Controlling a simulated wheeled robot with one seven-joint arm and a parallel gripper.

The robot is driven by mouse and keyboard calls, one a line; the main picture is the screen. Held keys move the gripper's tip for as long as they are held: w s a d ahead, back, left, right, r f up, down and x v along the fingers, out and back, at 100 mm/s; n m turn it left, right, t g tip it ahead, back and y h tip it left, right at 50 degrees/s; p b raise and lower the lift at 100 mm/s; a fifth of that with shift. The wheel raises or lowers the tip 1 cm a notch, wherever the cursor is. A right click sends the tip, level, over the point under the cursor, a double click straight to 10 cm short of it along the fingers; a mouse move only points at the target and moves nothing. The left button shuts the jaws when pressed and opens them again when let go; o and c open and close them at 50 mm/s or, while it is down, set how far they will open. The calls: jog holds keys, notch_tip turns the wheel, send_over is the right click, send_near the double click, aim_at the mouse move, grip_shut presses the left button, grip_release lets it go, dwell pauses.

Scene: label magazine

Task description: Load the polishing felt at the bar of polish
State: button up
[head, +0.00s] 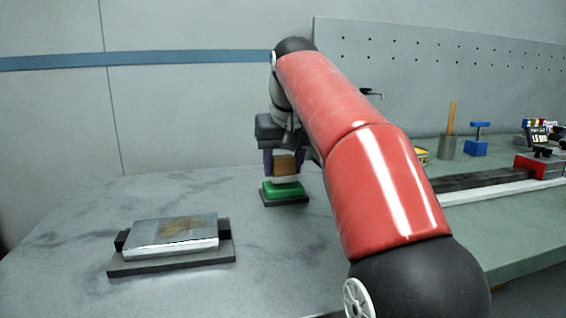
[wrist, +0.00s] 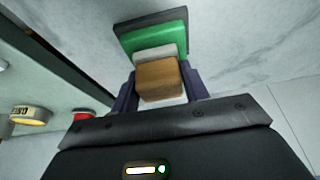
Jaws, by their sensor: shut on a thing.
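The bar of polish (head: 283,190) is green and lies on a dark base on the grey table; it also shows in the wrist view (wrist: 146,41). My gripper (head: 285,162) is above it, pointing down, with its fingers shut on a wooden block with a pale felt underside, the polishing felt (head: 285,168). In the wrist view the felt's wooden back (wrist: 158,80) sits between the two fingers, and its pale layer is right at the green bar. I cannot tell whether felt and bar touch. A metal plate (head: 150,235) with a brownish patch rests in a dark holder at front left.
To the right is a green bench (head: 530,212) with a long dark rail (head: 480,181), a cup with a wooden stick (head: 447,146) and a blue clamp-like item (head: 477,140). A pegboard (head: 440,70) stands behind. The table between plate and bar is clear.

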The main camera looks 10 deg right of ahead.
aim_at(283, 157)
jog(key=shift+f, duration=0.65)
dwell(1.8)
jog(key=shift+r, duration=0.1)
jog(key=shift+w+r, duration=0.1)
jog(key=shift+r, duration=3.4)
